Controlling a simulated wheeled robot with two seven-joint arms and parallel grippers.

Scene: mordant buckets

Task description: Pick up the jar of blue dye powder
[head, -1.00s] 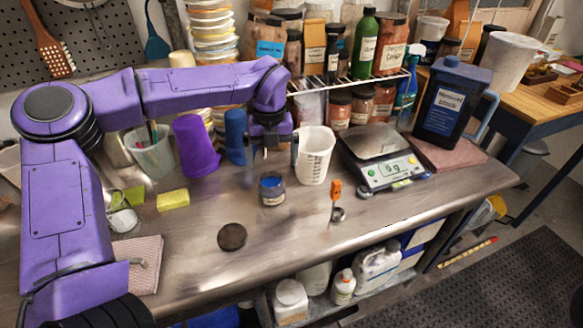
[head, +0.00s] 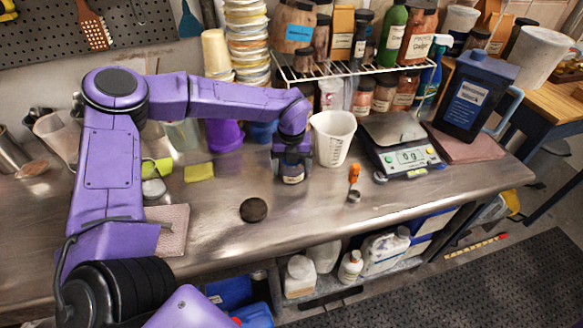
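The small jar of blue dye powder (head: 293,179) stands on the steel bench, mostly hidden by my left gripper (head: 292,172). Only its lower front with the label shows. My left gripper points down over the jar, with its fingers at the jar's sides. I cannot tell whether they touch or grip it. A dark round lid (head: 254,210) lies flat on the bench, in front and to the left of the jar. My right gripper is not in view.
A white measuring jug (head: 333,140) stands close to the right of my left gripper. Further right are an orange-handled scoop (head: 354,176) and a scale (head: 408,157) reading 0 g. A yellow sponge (head: 199,172) lies left. The bench front is mostly clear.

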